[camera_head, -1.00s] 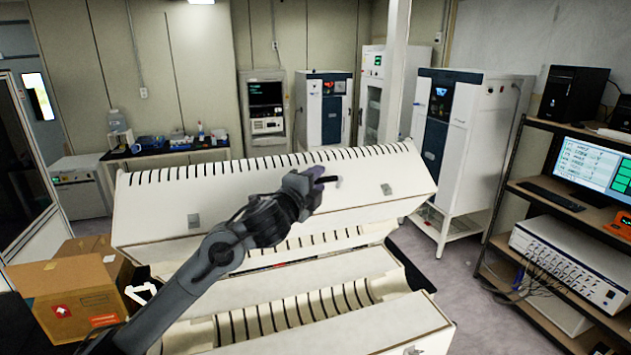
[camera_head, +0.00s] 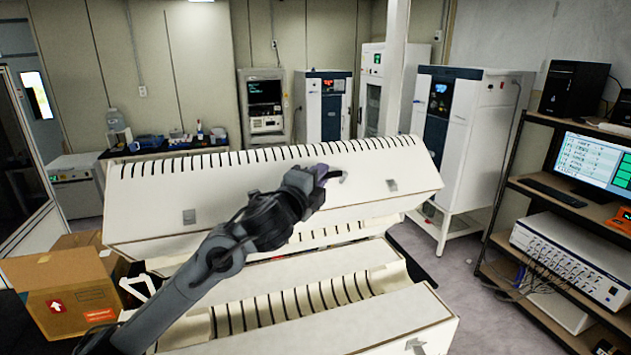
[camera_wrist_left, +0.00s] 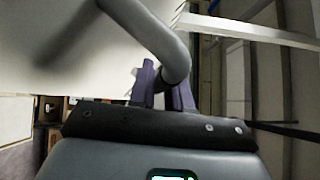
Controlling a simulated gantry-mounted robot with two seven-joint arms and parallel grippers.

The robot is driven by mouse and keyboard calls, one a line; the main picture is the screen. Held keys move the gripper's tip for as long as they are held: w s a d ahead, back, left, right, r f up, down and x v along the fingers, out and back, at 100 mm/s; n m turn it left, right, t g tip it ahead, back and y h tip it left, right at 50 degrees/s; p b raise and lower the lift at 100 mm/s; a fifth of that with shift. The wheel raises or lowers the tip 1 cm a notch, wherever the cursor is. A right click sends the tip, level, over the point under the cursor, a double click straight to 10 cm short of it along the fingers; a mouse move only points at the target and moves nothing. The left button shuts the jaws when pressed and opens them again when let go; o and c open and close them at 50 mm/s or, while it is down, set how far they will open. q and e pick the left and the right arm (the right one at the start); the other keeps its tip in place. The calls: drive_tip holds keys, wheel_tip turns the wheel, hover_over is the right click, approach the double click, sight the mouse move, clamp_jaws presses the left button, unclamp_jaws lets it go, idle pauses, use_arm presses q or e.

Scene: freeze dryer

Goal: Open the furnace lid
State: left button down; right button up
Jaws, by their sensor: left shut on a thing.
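The furnace lid (camera_head: 240,200) is a long white half-shell with dark slots along its top edge. It is raised and tilted, with a gap between it and the white furnace base (camera_head: 390,325). My left gripper (camera_head: 328,176) is at the middle of the lid's front face. In the left wrist view its purple fingers (camera_wrist_left: 165,88) are shut on the curved grey lid handle (camera_wrist_left: 158,40). In the head view the arm and gripper hide most of the handle and part of the lid. My right gripper is not in view.
Cardboard boxes (camera_head: 70,292) stand at the left beside the furnace. A shelf rack with a monitor (camera_head: 590,168) and a white instrument (camera_head: 570,262) is at the right. Tall white cabinets (camera_head: 465,130) stand behind. Open floor (camera_head: 475,275) lies between furnace and rack.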

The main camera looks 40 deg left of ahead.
use_arm(q)
drive_tip(key=shift+s+d+f+m+b, duration=0.3)
drive_tip(key=shift+s+d+f+b, duration=0.2)
drive_tip(key=shift+d+f+b, duration=0.2)
drive_tip(key=shift+r, duration=0.15)
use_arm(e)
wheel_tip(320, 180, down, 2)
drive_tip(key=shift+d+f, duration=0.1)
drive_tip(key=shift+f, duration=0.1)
use_arm(q)
drive_tip(key=c, duration=1.2)
unclamp_jaws()
drive_tip(key=shift+o, duration=0.2)
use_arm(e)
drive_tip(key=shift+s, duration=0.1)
use_arm(q)
drive_tip(key=s+d, duration=0.2)
drive_tip(key=s, duration=0.8)
drive_tip(key=shift+s+f, duration=0.35)
drive_tip(key=shift+f, duration=0.1)
